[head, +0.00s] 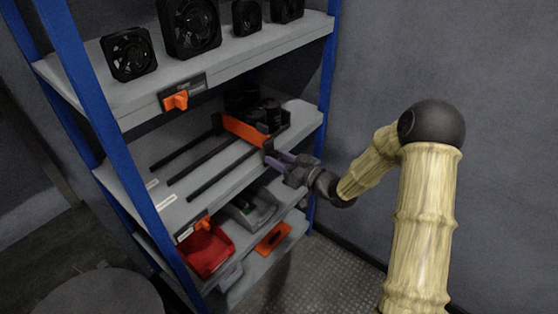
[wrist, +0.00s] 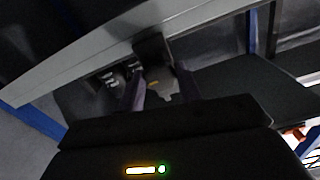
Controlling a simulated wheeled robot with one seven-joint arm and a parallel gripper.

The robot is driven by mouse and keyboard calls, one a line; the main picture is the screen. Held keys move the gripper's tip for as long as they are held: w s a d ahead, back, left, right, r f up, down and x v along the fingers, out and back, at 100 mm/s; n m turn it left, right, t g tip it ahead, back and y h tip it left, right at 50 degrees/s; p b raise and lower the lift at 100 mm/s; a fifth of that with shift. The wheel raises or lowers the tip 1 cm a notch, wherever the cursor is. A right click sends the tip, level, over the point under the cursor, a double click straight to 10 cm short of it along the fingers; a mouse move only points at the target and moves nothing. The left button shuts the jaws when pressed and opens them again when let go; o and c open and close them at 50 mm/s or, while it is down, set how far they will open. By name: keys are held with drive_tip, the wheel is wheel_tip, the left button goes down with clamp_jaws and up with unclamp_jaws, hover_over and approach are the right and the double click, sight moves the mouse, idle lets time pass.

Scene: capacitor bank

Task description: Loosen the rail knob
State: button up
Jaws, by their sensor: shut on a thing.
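The rail knob (wrist: 158,78) is a small dark-grey block in the wrist view, at the shelf's front edge. My gripper (wrist: 160,88) has purple fingers, one on each side of it, and is shut on it. In the head view my gripper (head: 279,160) reaches the front of the middle shelf from the right, at the near end of an orange bar (head: 245,130). The knob is mostly hidden by the fingers there. Its turn angle cannot be told.
Dark rails (head: 205,160) run along the middle shelf (head: 155,150), with black cylinders (head: 268,108) behind the orange bar. Fans (head: 128,53) stand on the upper shelf. Orange levers (head: 176,100) sit on shelf edges. A red bin (head: 207,250) is below. A blue post (head: 325,80) stands close to my gripper.

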drive_tip(key=n+b, duration=2.1)
drive_tip(key=b, duration=0.3)
drive_tip(key=shift+w+d+b, duration=0.1)
drive_tip(key=shift+b, duration=0.2)
drive_tip(key=o, duration=1)
drive_tip(key=shift+r, duration=0.1)
drive_tip(key=p+v, duration=0.3)
drive_tip(key=v, duration=1.4)
drive_tip(key=shift+d+p, duration=0.15)
drive_tip(key=shift+p, duration=0.25)
